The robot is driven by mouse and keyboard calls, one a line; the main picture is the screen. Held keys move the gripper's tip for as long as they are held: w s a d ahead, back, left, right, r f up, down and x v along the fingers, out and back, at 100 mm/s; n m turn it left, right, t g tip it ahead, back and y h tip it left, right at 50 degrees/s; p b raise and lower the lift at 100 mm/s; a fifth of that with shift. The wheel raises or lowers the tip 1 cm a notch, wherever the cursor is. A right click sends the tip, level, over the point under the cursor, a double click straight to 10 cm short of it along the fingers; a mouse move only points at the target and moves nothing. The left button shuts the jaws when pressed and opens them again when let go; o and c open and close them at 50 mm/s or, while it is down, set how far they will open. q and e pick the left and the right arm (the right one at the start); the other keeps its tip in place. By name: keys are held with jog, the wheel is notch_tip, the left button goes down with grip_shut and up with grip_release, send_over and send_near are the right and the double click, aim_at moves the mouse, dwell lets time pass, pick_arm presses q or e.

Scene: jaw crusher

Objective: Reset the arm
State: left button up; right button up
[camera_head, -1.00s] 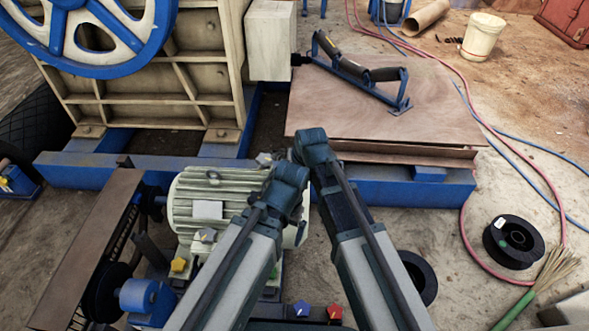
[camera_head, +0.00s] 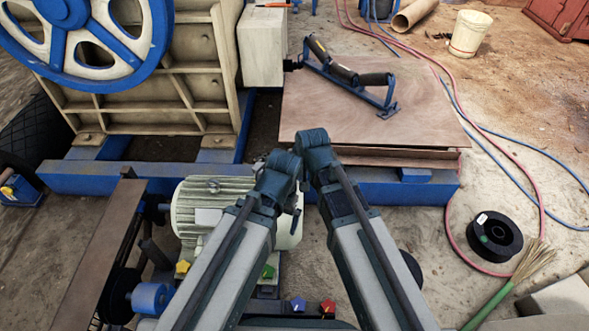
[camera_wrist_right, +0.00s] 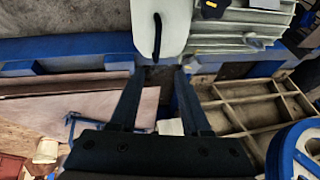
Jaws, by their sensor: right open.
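My two arms reach forward from the bottom of the head view, the left arm (camera_head: 225,265) and the right arm (camera_head: 365,250). Their bent joints sit close together near the middle, by the motor's right end. No jaws can be made out in the head view. In the right wrist view my right gripper (camera_wrist_right: 160,75) has its two dark fingers apart with nothing between them.
The pale green motor (camera_head: 200,210) stands under the left arm. The jaw crusher (camera_head: 155,85) with its blue wheel is behind at left. A brown board (camera_head: 430,120) bears a blue-framed tool (camera_head: 345,72). A black spool (camera_head: 495,237) and hoses lie on the ground at right.

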jog(key=s+d+f+g+h, duration=0.1)
jog(key=s+d+g, duration=0.1)
jog(key=s+d, duration=0.5)
jog(key=s+d+f+g+h, duration=0.1)
jog(key=s+d, duration=0.2)
jog(key=d, duration=0.9)
jog(key=s+a+n+g+h, duration=0.2)
jog(key=s+a+n, duration=0.3)
jog(key=a, duration=0.6)
notch_tip(320, 180, up, 27)
jog(key=s+p, duration=0.1)
jog(key=p, duration=2.6)
jog(key=shift+m+y, duration=0.3)
jog(key=shift+m, duration=0.1)
jog(key=shift+s, duration=0.1)
